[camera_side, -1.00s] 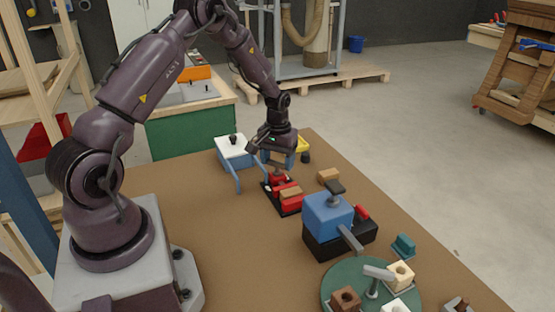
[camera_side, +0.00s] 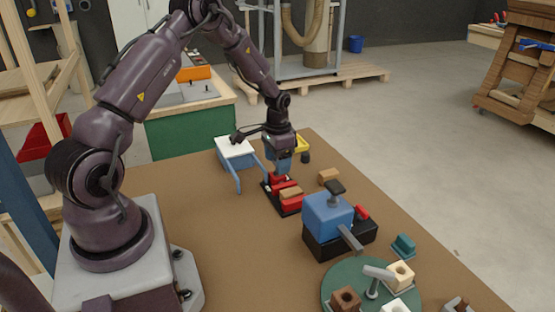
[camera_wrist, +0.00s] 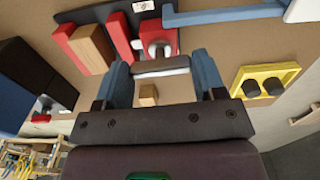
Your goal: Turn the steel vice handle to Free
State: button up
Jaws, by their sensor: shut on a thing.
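The red vice (camera_side: 287,190) stands on a black base near the table's far edge. A wooden block (camera_wrist: 92,47) sits between its red jaws in the wrist view. My gripper (camera_side: 281,172) points down at the vice's far end. In the wrist view its blue fingers (camera_wrist: 162,70) are shut on the steel handle (camera_wrist: 160,67), a grey bar lying across between them. The handle is hidden in the side view. A small pale label plate (camera_wrist: 143,6) is on the vice base, its marking too small to read.
A blue and black fixture (camera_side: 328,216) stands right of the vice, with a green turntable (camera_side: 335,280) in front. A loose wooden block (camera_side: 328,176) lies beside the vice. A white-topped blue stand (camera_side: 233,147) and yellow holder (camera_wrist: 265,80) are close by. The near left table is clear.

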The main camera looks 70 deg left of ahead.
jog(key=shift+r, duration=0.1)
dwell(0.3)
jog(key=o, duration=0.9)
notch_tip(320, 180, up, 13)
jog(key=shift+f, duration=0.1)
